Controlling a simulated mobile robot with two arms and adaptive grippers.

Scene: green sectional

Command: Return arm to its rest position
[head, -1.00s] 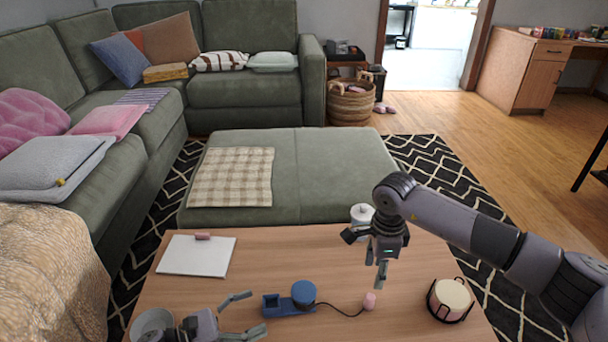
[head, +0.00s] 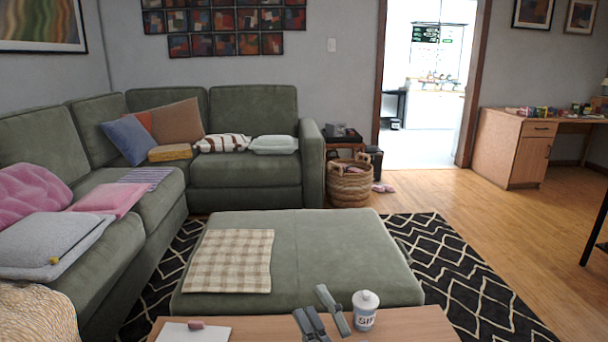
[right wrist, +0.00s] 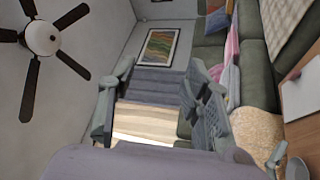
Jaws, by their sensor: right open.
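My right gripper (head: 321,314) shows at the bottom centre of the head view, pointing up, with its fingers apart and nothing between them. It appears just left of a white lidded jar (head: 365,311) in the picture. In the right wrist view, the two fingers of my right gripper (right wrist: 150,100) are spread wide with empty space between them. My right arm's links are out of the head view. A small part of what looks like my left gripper (right wrist: 275,156) shows at the lower right of the wrist view; its jaw state is unclear.
The wooden table (head: 420,326) shows only its far edge, with a white sheet (head: 180,332) and a small pink object (head: 196,325) on it. The green ottoman (head: 335,255) stands behind it. The green sectional (head: 245,185) lies left and behind. Wooden floor (head: 450,195) is clear at right.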

